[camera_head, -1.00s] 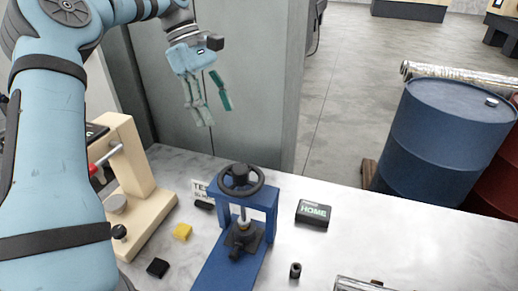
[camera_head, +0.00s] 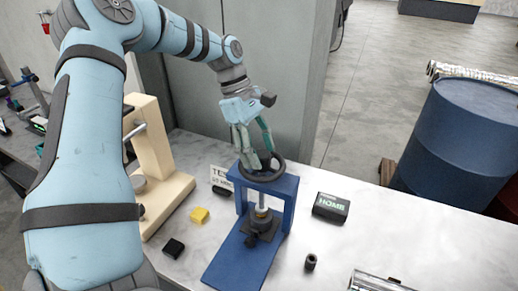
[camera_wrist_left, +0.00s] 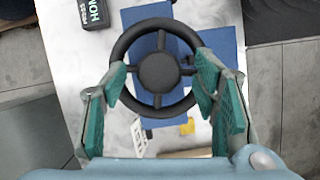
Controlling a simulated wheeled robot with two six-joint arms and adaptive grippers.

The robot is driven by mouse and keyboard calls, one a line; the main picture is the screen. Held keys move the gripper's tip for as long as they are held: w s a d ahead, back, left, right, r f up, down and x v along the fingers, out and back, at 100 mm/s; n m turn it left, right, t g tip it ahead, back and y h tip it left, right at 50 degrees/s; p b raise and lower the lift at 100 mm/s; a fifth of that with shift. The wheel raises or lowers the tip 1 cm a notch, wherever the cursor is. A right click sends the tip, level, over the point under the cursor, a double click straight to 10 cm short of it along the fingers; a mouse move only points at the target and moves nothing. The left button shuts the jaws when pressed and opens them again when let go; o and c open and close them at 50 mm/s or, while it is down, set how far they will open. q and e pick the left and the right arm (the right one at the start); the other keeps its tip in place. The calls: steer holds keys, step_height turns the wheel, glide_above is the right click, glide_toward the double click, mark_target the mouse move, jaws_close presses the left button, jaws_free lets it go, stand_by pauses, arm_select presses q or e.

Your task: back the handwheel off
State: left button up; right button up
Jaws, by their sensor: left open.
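The black handwheel (camera_head: 261,167) sits on top of the blue press frame (camera_head: 291,191), with its screw running down to a dark clamped part (camera_head: 262,227) below. My left gripper (camera_head: 258,157) is at the handwheel from above, its fingers pointing down. In the left wrist view, the open green-padded fingers (camera_wrist_left: 162,105) stand on either side of the handwheel (camera_wrist_left: 156,70), around its near part. I cannot tell whether the pads touch the rim; no firm grip shows. Part of the wheel is hidden behind the fingers in the head view. My right gripper is not in view.
A black HOME box (camera_head: 331,207) lies right of the press, and a small dark cylinder (camera_head: 311,262) stands in front of it. A yellow block (camera_head: 199,215), a black block (camera_head: 173,248) and a wooden stand (camera_head: 158,170) are left. A blue barrel (camera_head: 460,140) stands beyond the table.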

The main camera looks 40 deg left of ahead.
arm_select(q)
steer(key=shift+c, duration=1.1)
steer(key=c, duration=0.9)
steer(key=shift+c, duration=0.2)
steer(key=n+b, duration=0.2)
steer(key=n+t+b, duration=0.1)
steer(key=n+b, duration=0.1)
steer(key=shift+d+f+n+t+y, duration=0.1)
steer(key=shift+f+n+t+y, duration=0.05)
steer(key=shift+n+t+y, duration=0.15)
steer(key=n+t+b, duration=0.1)
steer(key=n+b, duration=0.1)
steer(key=n, duration=0.1)
steer(key=shift+s+y+b, duration=0.1)
steer(key=shift+y+b, duration=0.25)
steer(key=shift+y, duration=0.05)
steer(key=shift+d+n+b, duration=0.1)
steer(key=shift+n+b, duration=0.5)
steer(key=shift+n, duration=0.2)
steer(key=shift+y, duration=0.3)
